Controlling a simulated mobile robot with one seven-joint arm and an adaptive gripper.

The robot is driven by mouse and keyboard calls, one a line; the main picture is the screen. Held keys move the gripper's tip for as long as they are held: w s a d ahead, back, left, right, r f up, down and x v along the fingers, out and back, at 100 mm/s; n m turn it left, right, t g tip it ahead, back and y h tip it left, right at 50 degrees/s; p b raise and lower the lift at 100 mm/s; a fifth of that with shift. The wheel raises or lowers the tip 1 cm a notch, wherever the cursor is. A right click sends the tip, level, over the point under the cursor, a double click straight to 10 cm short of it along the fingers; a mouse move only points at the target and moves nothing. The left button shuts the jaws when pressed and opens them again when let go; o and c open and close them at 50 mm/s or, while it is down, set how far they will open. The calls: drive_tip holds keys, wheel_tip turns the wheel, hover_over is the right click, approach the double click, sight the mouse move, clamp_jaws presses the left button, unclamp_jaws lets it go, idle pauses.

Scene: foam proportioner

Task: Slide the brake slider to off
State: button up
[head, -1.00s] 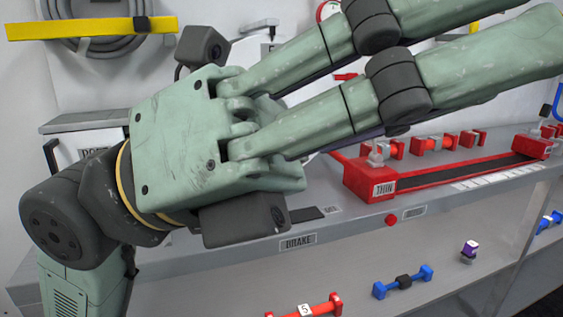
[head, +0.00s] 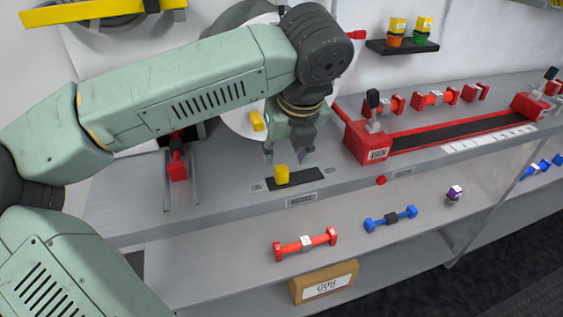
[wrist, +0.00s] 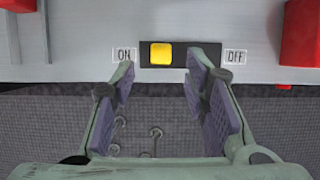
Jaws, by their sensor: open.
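The brake slider is a yellow block (head: 281,174) on a short black track (head: 308,176) on the grey counter. In the wrist view the yellow knob (wrist: 161,53) sits at the left part of the track (wrist: 208,50), beside the ON label (wrist: 124,55). The OFF label (wrist: 235,56) is past the right end. My gripper (head: 287,154) hangs just above the slider, fingers pointing down. In the wrist view my gripper (wrist: 163,76) is open and empty, its fingertips apart on either side of the knob's lower edge. No contact is clear.
A long red slide unit (head: 370,140) with a black lever stands right of the track. A red-handled slider (head: 178,165) on rails is at the left. A small red button (head: 381,180) is at the counter's front edge. Dumbbell-shaped parts (head: 305,242) lie on the lower shelf.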

sight(282, 168)
drive_tip(key=p+x, duration=0.1)
drive_tip(key=x, duration=0.6)
drive_tip(key=shift+f, duration=0.1)
drive_tip(key=shift+c, duration=0.4)
clamp_jaws()
idle(0.3)
